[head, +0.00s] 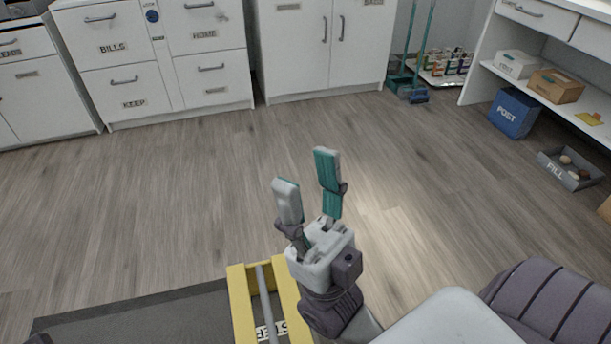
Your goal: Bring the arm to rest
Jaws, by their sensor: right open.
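My right gripper (308,182) shows in the lower middle of the head view. Its two fingers, grey outside with teal inner pads, point up and stand apart, with nothing between them. It is above the wooden floor (180,205), apart from any furniture. My right arm comes in from the lower right. My left gripper is not in view.
White cabinets (160,60) line the far wall. A white shelf desk (545,95) at the right holds boxes, with a blue POST bin (513,113) and a grey tray (571,168) by it. A yellow frame (241,310) stands below my gripper. The middle floor is clear.

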